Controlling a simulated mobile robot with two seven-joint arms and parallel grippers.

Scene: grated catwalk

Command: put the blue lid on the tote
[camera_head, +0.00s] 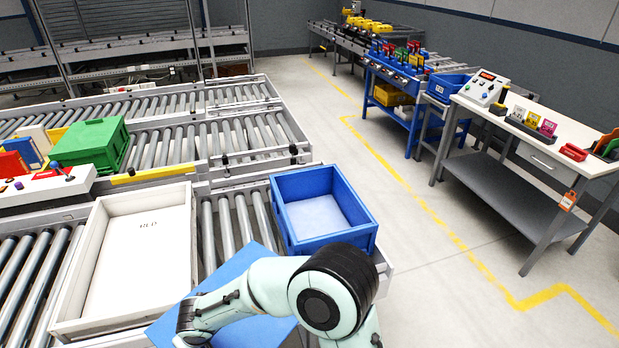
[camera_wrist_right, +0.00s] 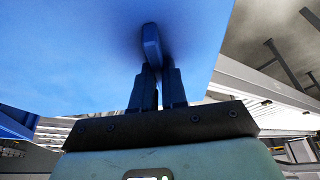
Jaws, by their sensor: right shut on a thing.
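The open blue tote (camera_head: 305,183) stands on the roller conveyor in the middle of the head view, with a pale bottom showing inside. The flat blue lid (camera_head: 240,267) is in front of it and to the left, partly hidden by my right arm. My right gripper (camera_head: 186,318) is over the lid, left of the tote. In the right wrist view, the lid (camera_wrist_right: 75,50) fills the upper left, and my right gripper (camera_wrist_right: 153,80) is shut on the lid's small blue handle (camera_wrist_right: 152,45). My left gripper is not in view.
A white tray (camera_head: 78,260) marked RED sits left of the tote, with bare rollers (camera_head: 235,222) between them. A green crate (camera_head: 90,147) is behind the tray. A workbench (camera_head: 535,150) stands at the right, across open floor.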

